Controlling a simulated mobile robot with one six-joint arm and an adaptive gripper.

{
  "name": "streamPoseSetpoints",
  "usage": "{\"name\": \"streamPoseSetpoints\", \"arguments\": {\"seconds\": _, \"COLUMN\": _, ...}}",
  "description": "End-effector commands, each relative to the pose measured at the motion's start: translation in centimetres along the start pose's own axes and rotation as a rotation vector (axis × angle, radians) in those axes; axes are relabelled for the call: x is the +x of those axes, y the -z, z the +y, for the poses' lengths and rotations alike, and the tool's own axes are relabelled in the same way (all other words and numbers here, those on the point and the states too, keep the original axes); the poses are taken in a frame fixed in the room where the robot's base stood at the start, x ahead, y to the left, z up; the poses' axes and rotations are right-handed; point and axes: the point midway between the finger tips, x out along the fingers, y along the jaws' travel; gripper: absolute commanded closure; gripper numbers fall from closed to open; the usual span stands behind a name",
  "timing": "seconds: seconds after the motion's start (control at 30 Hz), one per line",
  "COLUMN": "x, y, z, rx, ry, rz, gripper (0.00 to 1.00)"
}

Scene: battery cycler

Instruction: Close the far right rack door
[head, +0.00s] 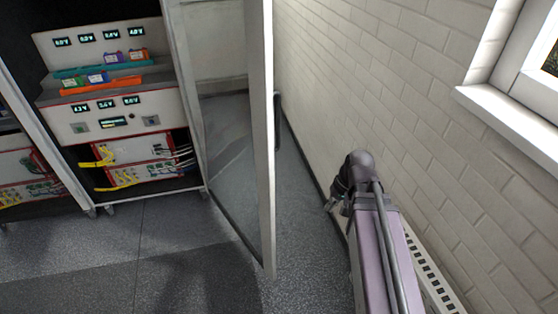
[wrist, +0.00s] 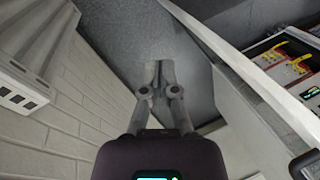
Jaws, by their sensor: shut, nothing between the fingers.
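The rack door (head: 262,130) stands wide open in the head view, swung out from the right side of the rack (head: 110,95). It has a pale frame with a see-through panel and a dark upright handle (head: 277,120) on its wall-facing side. In the wrist view the door (wrist: 235,75) runs diagonally at the right, with a dark rounded part at the lower right edge. My gripper (wrist: 160,72) is shut and empty, between the door and the brick wall, apart from the door. In the head view my wrist hides most of it.
The white brick wall (head: 370,90) lies close on the right, with a window sill (head: 510,125) and a slotted white radiator (head: 432,275) low down. The grey floor (head: 170,250) in front of the rack is clear. Another rack stands at the far left.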

Motion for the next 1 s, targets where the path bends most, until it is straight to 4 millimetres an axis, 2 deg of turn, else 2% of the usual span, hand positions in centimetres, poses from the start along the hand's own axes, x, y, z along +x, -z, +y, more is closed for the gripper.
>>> {"name": "streamPoseSetpoints", "arguments": {"seconds": 0.03, "x": 0.6, "y": 0.9, "z": -0.4, "rx": 0.008, "ry": 0.059, "rz": 0.000, "gripper": 1.00}}
{"name": "streamPoseSetpoints", "arguments": {"seconds": 0.13, "x": 0.8, "y": 2.0, "z": -1.7, "rx": 0.021, "ry": 0.190, "rz": 0.000, "gripper": 1.00}}
{"name": "streamPoseSetpoints", "arguments": {"seconds": 0.37, "x": 0.0, "y": 4.9, "z": -4.3, "rx": 0.043, "ry": 0.500, "rz": 0.008, "gripper": 1.00}}
{"name": "streamPoseSetpoints", "arguments": {"seconds": 0.6, "x": -2.5, "y": 8.0, "z": -6.0, "rx": 0.054, "ry": 0.821, "rz": 0.029, "gripper": 1.00}}
{"name": "streamPoseSetpoints", "arguments": {"seconds": 0.8, "x": -5.5, "y": 10.2, "z": -6.2, "rx": 0.052, "ry": 1.067, "rz": 0.055, "gripper": 1.00}}
{"name": "streamPoseSetpoints", "arguments": {"seconds": 1.0, "x": -7.8, "y": 11.4, "z": -5.9, "rx": 0.046, "ry": 1.224, "rz": 0.076, "gripper": 1.00}}
